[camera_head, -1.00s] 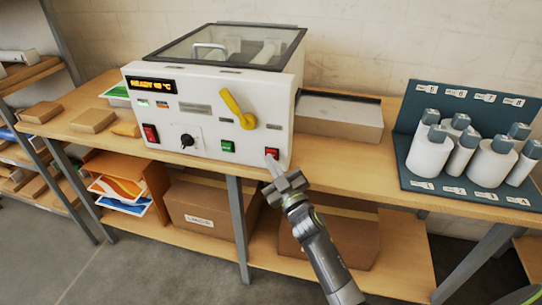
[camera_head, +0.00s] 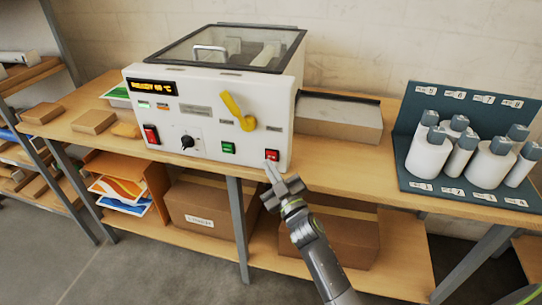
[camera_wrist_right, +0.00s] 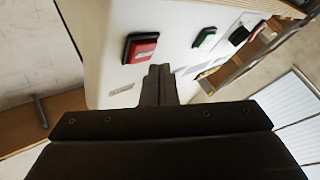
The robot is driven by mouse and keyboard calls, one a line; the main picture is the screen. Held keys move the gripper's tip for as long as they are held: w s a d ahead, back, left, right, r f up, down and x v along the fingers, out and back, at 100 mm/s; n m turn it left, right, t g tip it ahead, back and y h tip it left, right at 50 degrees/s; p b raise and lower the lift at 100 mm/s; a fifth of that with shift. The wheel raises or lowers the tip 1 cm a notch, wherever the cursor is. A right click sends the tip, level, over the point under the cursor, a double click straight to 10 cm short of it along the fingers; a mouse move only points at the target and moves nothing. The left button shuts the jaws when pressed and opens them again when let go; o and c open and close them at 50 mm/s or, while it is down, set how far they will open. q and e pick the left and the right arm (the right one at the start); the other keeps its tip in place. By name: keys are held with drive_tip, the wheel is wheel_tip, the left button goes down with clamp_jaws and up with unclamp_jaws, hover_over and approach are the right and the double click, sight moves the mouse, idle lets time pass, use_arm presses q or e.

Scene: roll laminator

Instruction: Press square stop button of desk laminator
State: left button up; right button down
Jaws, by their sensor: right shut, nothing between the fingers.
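The white desk laminator (camera_head: 205,105) stands on the wooden bench, its front panel facing me. A red square button (camera_head: 272,155) sits at the panel's lower right, with a green square button (camera_head: 228,148) to its left. A larger red switch (camera_head: 151,134) is at the far left of the panel. My right gripper (camera_head: 270,167) is shut and empty, its tips just below the red square button. In the right wrist view the red button (camera_wrist_right: 140,47) is just beyond and left of the shut fingertips (camera_wrist_right: 159,70); I cannot tell whether they touch the panel. My left gripper is not in view.
A yellow lever (camera_head: 238,110) and a black knob (camera_head: 187,141) project from the panel. White bottles (camera_head: 428,155) stand in a dark rack (camera_head: 400,120) at right. Cardboard boxes (camera_head: 204,207) fill the shelf below the bench.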

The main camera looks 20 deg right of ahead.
drive_tip(key=s+a+p, duration=0.1)
drive_tip(key=s, duration=0.1)
drive_tip(key=s+a+p, duration=0.1)
drive_tip(key=s, duration=0.1)
drive_tip(key=shift+a+p, duration=0.3)
drive_tip(key=shift+a, duration=0.1)
idle(0.7)
